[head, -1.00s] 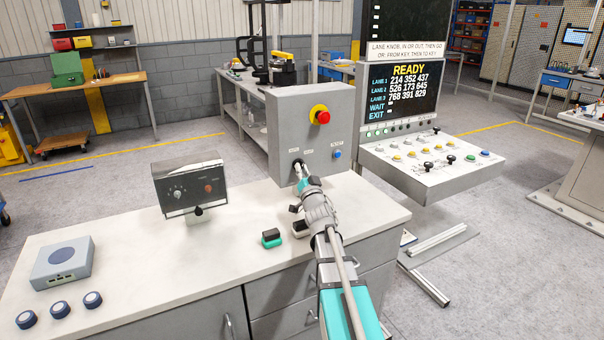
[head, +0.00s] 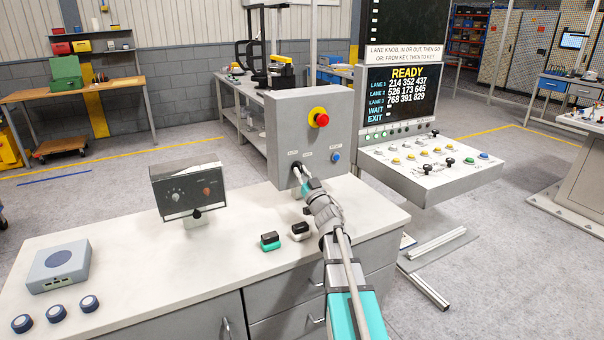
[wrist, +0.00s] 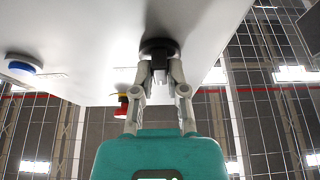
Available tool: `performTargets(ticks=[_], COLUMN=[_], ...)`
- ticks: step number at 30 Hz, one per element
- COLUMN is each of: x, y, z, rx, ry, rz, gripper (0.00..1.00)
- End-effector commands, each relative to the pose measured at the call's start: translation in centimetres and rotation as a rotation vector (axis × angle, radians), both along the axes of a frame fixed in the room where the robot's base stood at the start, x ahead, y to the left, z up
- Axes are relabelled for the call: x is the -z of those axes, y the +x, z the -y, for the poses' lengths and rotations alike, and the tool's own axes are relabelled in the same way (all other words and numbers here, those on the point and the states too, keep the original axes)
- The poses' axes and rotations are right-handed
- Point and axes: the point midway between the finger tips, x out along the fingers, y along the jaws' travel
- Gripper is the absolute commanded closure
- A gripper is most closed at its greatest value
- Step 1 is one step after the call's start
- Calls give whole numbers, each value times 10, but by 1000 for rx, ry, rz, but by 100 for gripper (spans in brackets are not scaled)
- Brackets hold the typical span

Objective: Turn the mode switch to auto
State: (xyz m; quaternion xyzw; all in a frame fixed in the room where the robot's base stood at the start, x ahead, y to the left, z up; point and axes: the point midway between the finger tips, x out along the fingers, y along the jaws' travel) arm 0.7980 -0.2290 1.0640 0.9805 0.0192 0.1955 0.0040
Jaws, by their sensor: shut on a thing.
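The mode switch (wrist: 159,47) is a black knob on a round base on the face of the grey control box (head: 285,110). In the wrist view my gripper (wrist: 160,78) has both fingers closed on the knob. In the head view my gripper (head: 299,170) reaches the lower left of the box face and largely hides the switch. Small labels sit above it, too small to read, so I cannot tell which position it points to.
A red emergency button (head: 321,119) on a yellow ring sits above the switch, and a blue button (head: 336,156) to its right. A console (head: 435,170) with many buttons stands at right. A small dark panel (head: 187,190) stands on the white counter (head: 130,260), left of my arm.

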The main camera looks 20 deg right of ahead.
Motion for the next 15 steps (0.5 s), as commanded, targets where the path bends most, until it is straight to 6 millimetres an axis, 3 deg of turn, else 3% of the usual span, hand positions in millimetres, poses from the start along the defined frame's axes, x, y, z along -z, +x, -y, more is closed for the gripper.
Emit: performTargets(ticks=[4, 5, 10, 15], x=[0, 0, 0, 0], y=[0, 0, 0, 0], z=[0, 0, 0, 0], rx=[1, 1, 1, 1], ry=[-2, -2, -1, 0], rz=[-1, -1, -1, -1], gripper=[100, 78, 47, 47])
